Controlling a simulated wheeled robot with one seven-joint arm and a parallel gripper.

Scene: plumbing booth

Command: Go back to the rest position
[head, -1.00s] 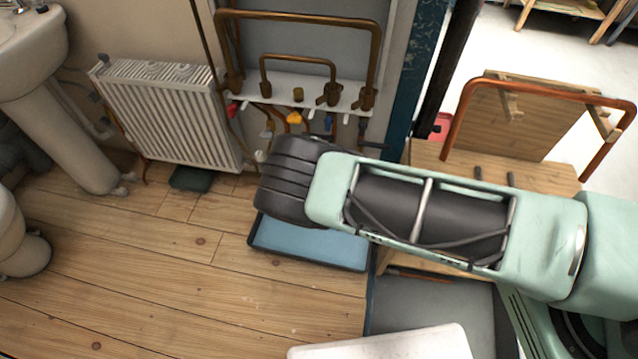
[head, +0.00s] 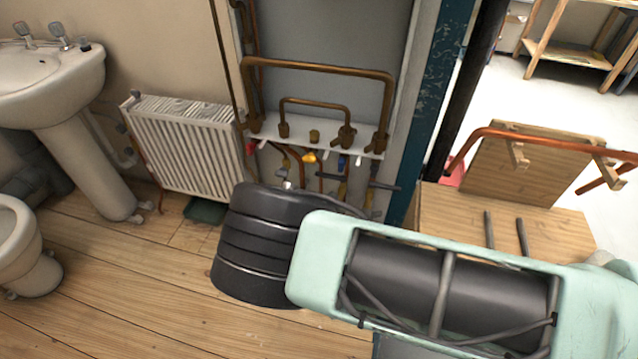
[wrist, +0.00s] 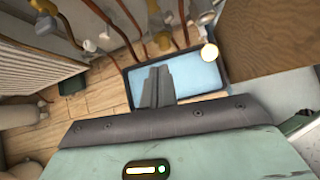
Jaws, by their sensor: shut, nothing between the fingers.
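My gripper (wrist: 158,88) shows in the wrist view with its two grey fingers together and nothing between them. It hangs over a blue tray (wrist: 205,78) on the floor, apart from any pipe. In the head view my mint-green and black arm reaches in from the lower right. The black wrist part hides the gripper and the tray there.
A copper pipe assembly (head: 318,66) with valves stands on a white shelf (head: 368,143) by the wall. A white radiator (head: 185,148), a basin (head: 50,78) and a toilet (head: 22,245) are left. A wooden bench (head: 505,222) bears a copper pipe (head: 545,137) at right. Floor at lower left is clear.

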